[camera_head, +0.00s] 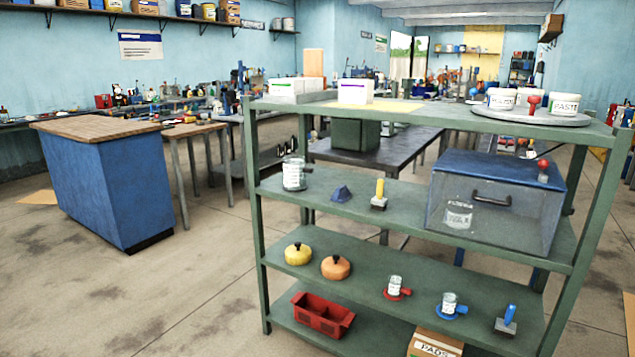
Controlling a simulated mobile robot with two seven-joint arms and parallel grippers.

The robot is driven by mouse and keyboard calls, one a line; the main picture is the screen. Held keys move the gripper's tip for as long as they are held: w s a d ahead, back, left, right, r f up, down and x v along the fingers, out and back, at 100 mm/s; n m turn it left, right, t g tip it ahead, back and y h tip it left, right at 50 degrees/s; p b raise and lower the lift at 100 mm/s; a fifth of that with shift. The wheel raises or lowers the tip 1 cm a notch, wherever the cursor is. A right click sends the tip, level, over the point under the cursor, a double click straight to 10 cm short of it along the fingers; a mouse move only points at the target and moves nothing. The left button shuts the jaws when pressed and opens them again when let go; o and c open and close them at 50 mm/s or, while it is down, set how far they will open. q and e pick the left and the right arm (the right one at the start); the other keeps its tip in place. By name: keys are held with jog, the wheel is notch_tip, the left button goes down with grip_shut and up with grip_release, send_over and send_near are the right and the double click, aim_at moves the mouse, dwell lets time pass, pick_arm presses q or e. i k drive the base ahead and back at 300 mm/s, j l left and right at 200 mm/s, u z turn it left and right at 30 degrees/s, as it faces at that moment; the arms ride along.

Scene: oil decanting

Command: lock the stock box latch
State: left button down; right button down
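A box with a blue lid (500,178), which looks like the stock box, stands on the upper-middle shelf of the green rack at right. Its front is grey and see-through, and a labelled jar (458,215) shows inside. A dark handle (491,197) is on the front. A red-knobbed piece (543,168) shows at the lid's right side; I cannot tell whether it is the latch or its state. The lid looks down. Neither of my grippers is in view.
The green rack (420,116) holds a round grey tray (490,116) with white tubs above the box. Lower shelves carry lidded pots, small jars and a red caddy (322,314). A blue counter (105,185) stands at left. The floor (200,290) between is clear.

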aim_at(542, 164)
jog(key=i+l, duration=0.2)
jog(key=l, duration=0.2)
jog(key=i+l, duration=0.2)
jog(key=l, duration=0.2)
jog(key=i+l, duration=0.2)
jog(key=l, duration=0.2)
jog(key=i+l, duration=0.2)
jog(key=l, duration=0.25)
jog(key=i+l, duration=0.2)
jog(key=l, duration=0.2)
jog(key=i+l, duration=0.2)
jog(key=l, duration=0.2)
jog(key=i+l, duration=0.35)
